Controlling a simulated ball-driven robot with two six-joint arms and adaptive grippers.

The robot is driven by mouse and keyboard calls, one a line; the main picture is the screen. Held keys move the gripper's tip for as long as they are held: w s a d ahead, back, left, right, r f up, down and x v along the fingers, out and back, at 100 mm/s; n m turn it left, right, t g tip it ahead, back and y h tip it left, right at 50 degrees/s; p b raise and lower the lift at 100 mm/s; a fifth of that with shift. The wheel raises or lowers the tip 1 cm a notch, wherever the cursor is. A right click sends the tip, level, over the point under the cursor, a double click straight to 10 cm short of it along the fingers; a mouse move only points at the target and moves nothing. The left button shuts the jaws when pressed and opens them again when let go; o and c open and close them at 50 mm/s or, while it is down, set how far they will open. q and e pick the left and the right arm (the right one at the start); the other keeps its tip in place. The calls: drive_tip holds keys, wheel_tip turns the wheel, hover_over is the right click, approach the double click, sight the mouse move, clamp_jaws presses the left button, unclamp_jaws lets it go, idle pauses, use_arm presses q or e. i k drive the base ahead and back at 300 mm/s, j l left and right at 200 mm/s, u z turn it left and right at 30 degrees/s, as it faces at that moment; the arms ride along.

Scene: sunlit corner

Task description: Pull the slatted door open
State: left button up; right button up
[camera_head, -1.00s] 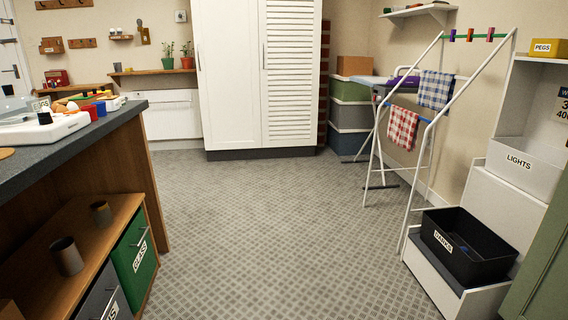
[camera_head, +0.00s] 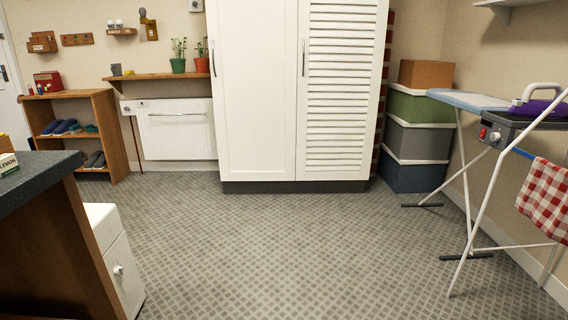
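The slatted door (camera_head: 335,110) is the right-hand door of a tall white cupboard at the far wall, and it is shut. Its dark upright handle (camera_head: 304,58) is on its left edge. The plain left door (camera_head: 255,110) is also shut, with a handle (camera_head: 213,58) near its left edge. Neither of my grippers shows in the head view, so whether they are open or shut is hidden.
Patterned floor (camera_head: 280,245) is clear up to the cupboard. A dark counter (camera_head: 38,178) and white drawer unit (camera_head: 118,262) stand at left. Stacked boxes (camera_head: 415,140) are beside the cupboard.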

sight(342, 44)
drive_tip(key=i, duration=1.25)
drive_tip(key=i+l+u, duration=0.15)
drive_tip(key=i, duration=1.05)
